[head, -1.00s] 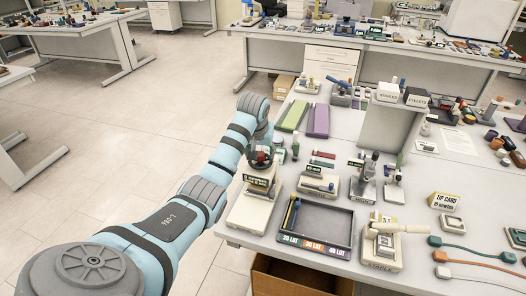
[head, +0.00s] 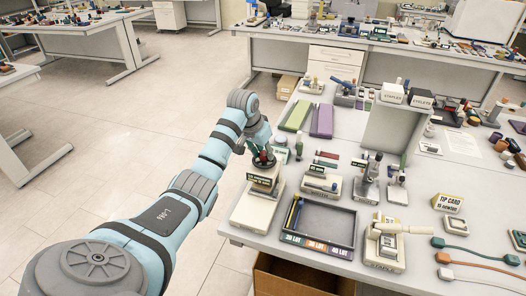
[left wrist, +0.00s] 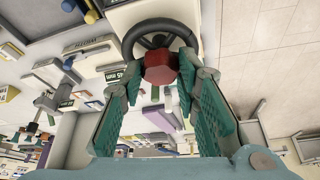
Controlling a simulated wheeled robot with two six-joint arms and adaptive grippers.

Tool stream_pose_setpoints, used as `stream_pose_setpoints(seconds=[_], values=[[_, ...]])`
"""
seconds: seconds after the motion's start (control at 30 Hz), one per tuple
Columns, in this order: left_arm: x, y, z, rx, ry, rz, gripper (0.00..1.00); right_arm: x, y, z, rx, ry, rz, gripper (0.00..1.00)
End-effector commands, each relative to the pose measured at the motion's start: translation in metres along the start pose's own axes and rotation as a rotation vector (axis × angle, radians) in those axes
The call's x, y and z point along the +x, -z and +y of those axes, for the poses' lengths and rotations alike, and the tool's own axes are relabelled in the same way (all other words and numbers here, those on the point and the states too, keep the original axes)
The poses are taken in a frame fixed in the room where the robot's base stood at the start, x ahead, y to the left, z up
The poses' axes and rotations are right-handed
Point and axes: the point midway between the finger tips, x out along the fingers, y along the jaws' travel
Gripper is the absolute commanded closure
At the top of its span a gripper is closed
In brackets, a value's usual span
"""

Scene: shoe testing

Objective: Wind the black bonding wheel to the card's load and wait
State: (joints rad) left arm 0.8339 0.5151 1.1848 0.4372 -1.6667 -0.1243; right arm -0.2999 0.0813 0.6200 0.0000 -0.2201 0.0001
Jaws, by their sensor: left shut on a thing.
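The black wheel (left wrist: 128,42) sits on top of a cream bonding press (head: 248,208) at the table's left edge. A red faceted knob (left wrist: 160,67) shows at the wheel in the left wrist view. My left gripper (left wrist: 158,76) is shut on the red knob, with its green-padded fingers on either side. In the head view my left gripper (head: 262,155) comes down onto the press from above and partly hides the wheel. A yellow tip card (head: 449,202) stands at the right and seems to read 15 newton. My right gripper is not in view.
A dark tray (head: 326,214) with lot labels lies right of the press. A cream lever press (head: 385,245) stands further right. Green and purple blocks (head: 321,121) lie behind. A grey upright panel (head: 392,135) rises mid-table. An open cardboard box (head: 300,278) is below the front edge.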

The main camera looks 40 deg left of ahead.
Motion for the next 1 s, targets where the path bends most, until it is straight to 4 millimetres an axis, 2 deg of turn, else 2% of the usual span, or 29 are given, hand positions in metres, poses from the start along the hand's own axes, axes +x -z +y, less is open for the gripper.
stream_pose_setpoints(seconds=[0.03,0.07,0.17,0.5,0.57,0.8,1.0], values=[[0.0,0.001,0.0,0.0,0.001,0.002,0.99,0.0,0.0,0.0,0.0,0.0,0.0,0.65],[0.0,0.001,0.0,0.0,0.001,0.002,0.68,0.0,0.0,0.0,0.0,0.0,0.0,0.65],[0.0,0.001,0.0,-0.001,0.001,0.002,0.52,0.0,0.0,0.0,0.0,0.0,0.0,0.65],[-0.004,0.001,0.0,-0.002,0.002,0.002,0.51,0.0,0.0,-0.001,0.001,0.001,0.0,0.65],[-0.012,0.001,-0.001,-0.002,0.002,0.003,0.51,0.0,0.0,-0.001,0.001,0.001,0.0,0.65],[-0.062,0.002,-0.001,-0.002,0.002,0.004,0.51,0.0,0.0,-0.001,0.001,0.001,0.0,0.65],[-0.075,0.001,0.0,-0.001,0.0,0.0,0.51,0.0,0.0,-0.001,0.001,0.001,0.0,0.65]])
